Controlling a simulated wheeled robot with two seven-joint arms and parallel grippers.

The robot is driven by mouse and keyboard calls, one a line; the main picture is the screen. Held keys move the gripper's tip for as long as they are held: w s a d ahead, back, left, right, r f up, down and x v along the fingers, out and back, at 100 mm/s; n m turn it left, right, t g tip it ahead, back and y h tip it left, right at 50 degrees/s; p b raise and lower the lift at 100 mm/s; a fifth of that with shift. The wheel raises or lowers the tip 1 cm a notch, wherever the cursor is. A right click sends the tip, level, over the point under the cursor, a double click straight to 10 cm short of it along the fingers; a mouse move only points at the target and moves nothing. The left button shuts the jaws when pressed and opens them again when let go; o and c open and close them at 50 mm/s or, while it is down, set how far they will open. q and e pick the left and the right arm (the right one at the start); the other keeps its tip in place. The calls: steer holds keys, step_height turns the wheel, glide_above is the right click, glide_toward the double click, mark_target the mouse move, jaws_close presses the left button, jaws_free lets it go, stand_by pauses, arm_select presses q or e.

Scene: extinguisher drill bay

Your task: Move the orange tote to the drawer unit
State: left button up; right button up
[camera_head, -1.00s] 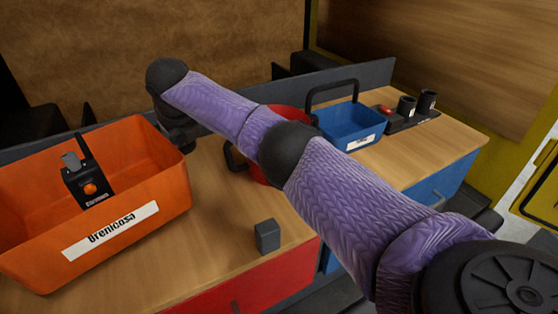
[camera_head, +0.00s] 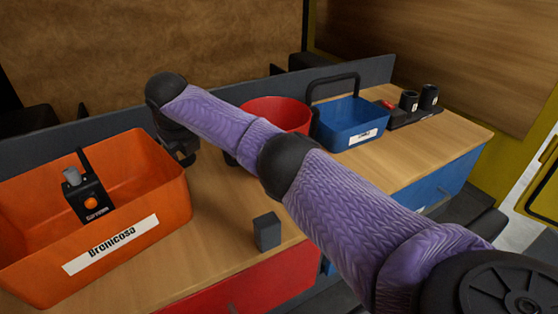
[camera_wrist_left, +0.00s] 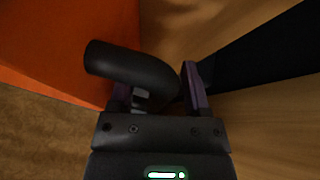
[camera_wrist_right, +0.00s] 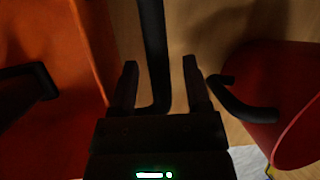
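The orange tote (camera_head: 45,275) stands on the wooden counter at the left of the head view, with a dark radio-like device (camera_head: 88,195) inside. The counter has a red drawer front (camera_head: 255,283) and a blue one (camera_head: 440,183). My right gripper (camera_head: 183,150) is at the tote's right end, mostly hidden by its wrist. In the right wrist view it (camera_wrist_right: 160,82) is open, with a black handle bar (camera_wrist_right: 153,40) between its fingers and gaps beside it. In the left wrist view my left gripper (camera_wrist_left: 157,92) is open around a thick black handle (camera_wrist_left: 125,66) beside the orange wall; contact is unclear.
A red bucket (camera_head: 275,108) stands right of my right gripper, partly behind my arm. A blue bin (camera_head: 345,115) and a black holder with dark cups (camera_head: 410,100) stand farther right. A small grey block (camera_head: 267,232) sits near the counter's front edge.

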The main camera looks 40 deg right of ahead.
steer(key=shift+r, duration=0.15)
arm_select(q)
steer(key=v, duration=1.2)
arm_select(e)
steer(key=v, duration=1.1)
steer(key=shift+s+r, duration=0.15)
steer(key=shift+r, duration=0.2)
steer(key=shift+f, duration=0.1)
